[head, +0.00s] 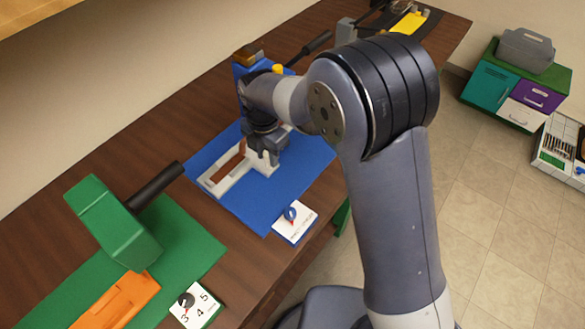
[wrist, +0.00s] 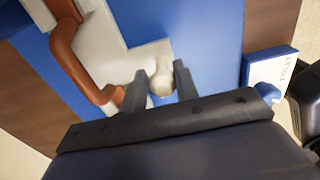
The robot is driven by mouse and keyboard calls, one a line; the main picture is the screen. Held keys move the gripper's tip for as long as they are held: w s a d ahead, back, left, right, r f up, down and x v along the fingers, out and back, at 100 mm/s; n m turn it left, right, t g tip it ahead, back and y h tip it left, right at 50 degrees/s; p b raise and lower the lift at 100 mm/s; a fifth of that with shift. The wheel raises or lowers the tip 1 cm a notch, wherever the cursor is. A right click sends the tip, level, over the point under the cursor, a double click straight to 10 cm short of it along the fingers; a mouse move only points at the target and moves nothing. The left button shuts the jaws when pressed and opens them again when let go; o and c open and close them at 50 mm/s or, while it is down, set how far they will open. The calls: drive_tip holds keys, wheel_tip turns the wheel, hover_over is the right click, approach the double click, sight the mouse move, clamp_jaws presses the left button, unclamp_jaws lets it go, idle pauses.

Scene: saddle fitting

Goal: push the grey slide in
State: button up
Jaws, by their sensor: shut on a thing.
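The pale grey slide fixture (head: 243,178) lies on a blue mat (head: 314,154), and it shows in the wrist view (wrist: 112,48). My gripper (head: 268,155) is low over its right end. In the wrist view my gripper's fingers (wrist: 164,82) are shut on a rounded pale knob (wrist: 161,83). A curved brown piece (wrist: 72,55) lies along the left of the fixture, with its lower end near my left finger. I cannot tell how far in the slide is; my gripper and wrist hide part of the fixture.
A blue machine (head: 247,64) stands behind my wrist. A white block with a blue dial (head: 293,222) sits at the mat's front edge. A green press (head: 115,222) with a dark handle, an orange piece (head: 117,301) and a numbered dial block (head: 196,305) are at the left.

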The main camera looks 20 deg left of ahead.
drive_tip(key=shift+w+a+r, duration=0.1)
drive_tip(key=shift+a, duration=0.15)
drive_tip(key=o, duration=0.6)
drive_tip(key=shift+a, duration=0.1)
drive_tip(key=shift+d+r+p, duration=0.2)
drive_tip(key=shift+r+p, duration=1.95)
drive_tip(key=shift+r, duration=0.8)
drive_tip(key=shift+f, duration=0.2)
